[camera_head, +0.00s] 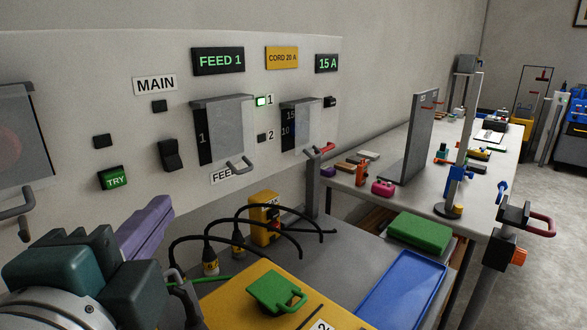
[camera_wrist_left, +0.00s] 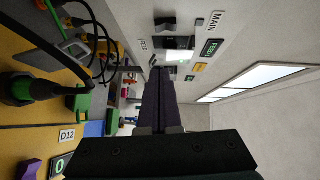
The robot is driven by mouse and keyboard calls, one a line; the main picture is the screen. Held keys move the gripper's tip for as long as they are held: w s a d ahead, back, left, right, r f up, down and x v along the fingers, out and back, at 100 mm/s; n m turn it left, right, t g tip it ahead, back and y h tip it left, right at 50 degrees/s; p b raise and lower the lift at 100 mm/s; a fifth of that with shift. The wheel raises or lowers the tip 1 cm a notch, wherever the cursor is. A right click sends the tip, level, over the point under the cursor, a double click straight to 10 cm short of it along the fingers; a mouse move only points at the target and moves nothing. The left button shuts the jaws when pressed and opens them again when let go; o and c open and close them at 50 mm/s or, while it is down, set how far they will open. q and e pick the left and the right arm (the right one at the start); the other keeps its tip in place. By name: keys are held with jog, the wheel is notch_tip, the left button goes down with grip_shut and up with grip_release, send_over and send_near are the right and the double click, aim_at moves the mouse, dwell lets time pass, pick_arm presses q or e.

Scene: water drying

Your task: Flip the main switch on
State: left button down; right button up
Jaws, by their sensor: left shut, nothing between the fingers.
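The main switch (camera_head: 171,155) is a black rocker on the pale wall panel, below the white MAIN label (camera_head: 155,84) and a small dark indicator (camera_head: 160,106). I cannot tell its position for sure. The switch also shows near the top of the left wrist view (camera_wrist_left: 165,21). My left gripper (camera_head: 164,206) has purple fingers pressed together, with nothing between them. In the head view its tips are below the switch and apart from it. The left wrist view shows the closed fingers (camera_wrist_left: 160,74) pointing along the panel. My right gripper is not in view.
A green TRY button (camera_head: 114,178) is left of the switch. A clear FEED 1 cover (camera_head: 225,130) with a handle is on its right. Below are black cables, a yellow box (camera_head: 265,218), a green block (camera_head: 277,290) and a blue tray (camera_head: 402,290).

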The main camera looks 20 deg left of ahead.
pick_arm(q)
jog(key=p, duration=0.2)
send_near(180, 166)
jog(key=w+d, duration=0.2)
jog(key=w, duration=0.3)
jog(key=shift+w+a+f+p, duration=0.1)
jog(key=shift+w+a+p, duration=0.15)
jog(key=shift+a, duration=0.75)
jog(key=shift+w+a+f+p, duration=0.1)
jog(key=shift+w+a+p, duration=0.1)
jog(key=shift+a, duration=0.75)
jog(key=b, duration=0.1)
jog(key=f+b, duration=0.1)
jog(key=b, duration=0.1)
jog(key=shift+a+f+t, duration=0.1)
jog(key=shift+a+t, duration=0.2)
jog(key=shift+r+p, duration=0.5)
jog(key=shift+d, duration=0.1)
